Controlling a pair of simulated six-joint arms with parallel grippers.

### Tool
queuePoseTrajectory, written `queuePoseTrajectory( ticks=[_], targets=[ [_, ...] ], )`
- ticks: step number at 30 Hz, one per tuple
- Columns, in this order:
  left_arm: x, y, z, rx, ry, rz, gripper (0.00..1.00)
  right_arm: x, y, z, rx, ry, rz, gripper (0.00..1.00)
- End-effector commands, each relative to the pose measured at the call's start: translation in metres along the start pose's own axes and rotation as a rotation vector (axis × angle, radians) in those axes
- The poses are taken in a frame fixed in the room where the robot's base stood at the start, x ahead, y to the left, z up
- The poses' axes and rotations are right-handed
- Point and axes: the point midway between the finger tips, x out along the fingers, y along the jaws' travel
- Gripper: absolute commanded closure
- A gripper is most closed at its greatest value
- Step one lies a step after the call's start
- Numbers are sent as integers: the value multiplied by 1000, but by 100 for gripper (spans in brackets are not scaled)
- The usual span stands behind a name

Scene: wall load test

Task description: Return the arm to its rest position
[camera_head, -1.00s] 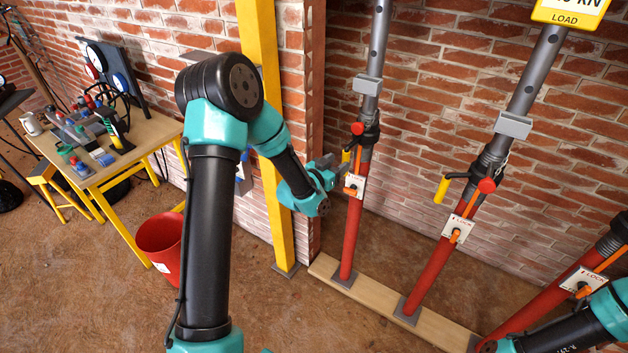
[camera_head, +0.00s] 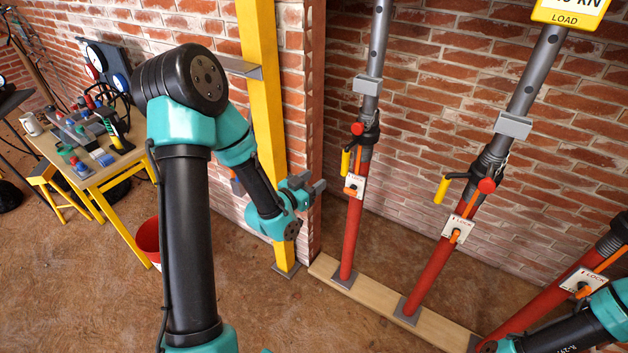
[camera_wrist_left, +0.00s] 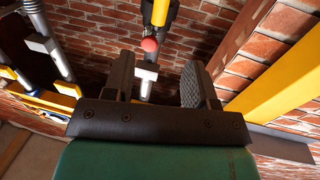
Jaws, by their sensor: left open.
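My left gripper (camera_head: 308,188) is in front of the yellow post and the brick wall edge, left of the nearest red prop (camera_head: 352,222). In the left wrist view the left gripper (camera_wrist_left: 157,80) has its two dark fingers apart with nothing held between them. Beyond the gap, a prop with a red knob (camera_wrist_left: 150,44) and a yellow handle (camera_wrist_left: 160,12) shows, apart from the fingers. In the head view my right arm shows only at the lower right corner; its gripper is out of view.
A yellow post (camera_head: 268,140) stands close behind my left forearm. Two more red props (camera_head: 437,265) (camera_head: 530,315) stand on a wooden plank (camera_head: 440,332) to the right. A workbench (camera_head: 98,178) with tools and a red bucket (camera_head: 148,241) are at the left.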

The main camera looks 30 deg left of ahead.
Motion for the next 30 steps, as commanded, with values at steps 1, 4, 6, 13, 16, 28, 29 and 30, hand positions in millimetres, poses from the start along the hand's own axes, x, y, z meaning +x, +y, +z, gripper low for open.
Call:
queuePoseTrajectory(
  ticks=[1,4,6,13,16,28,29,30],
  targets=[
    [0,0,0,0,0,0,48,0,0,0,0,0,0,57],
    [0,0,0,0,0,0,48,0,0,0,0,0,0,57],
    [0,0,1,-2,-4,1,48,0,0,0,0,0,0,57],
    [0,16,46,-68,-173,12,48,0,0,0,0,0,0,57],
    [-6,33,90,-135,-343,20,48,0,0,0,0,0,0,57],
    [-107,130,247,-449,-1167,7,48,0,0,0,0,0,0,57],
    [-117,136,253,-468,-1219,2,48,0,0,0,0,0,0,57],
    [-128,143,259,-490,-1282,-4,48,0,0,0,0,0,0,57]
  ],
)
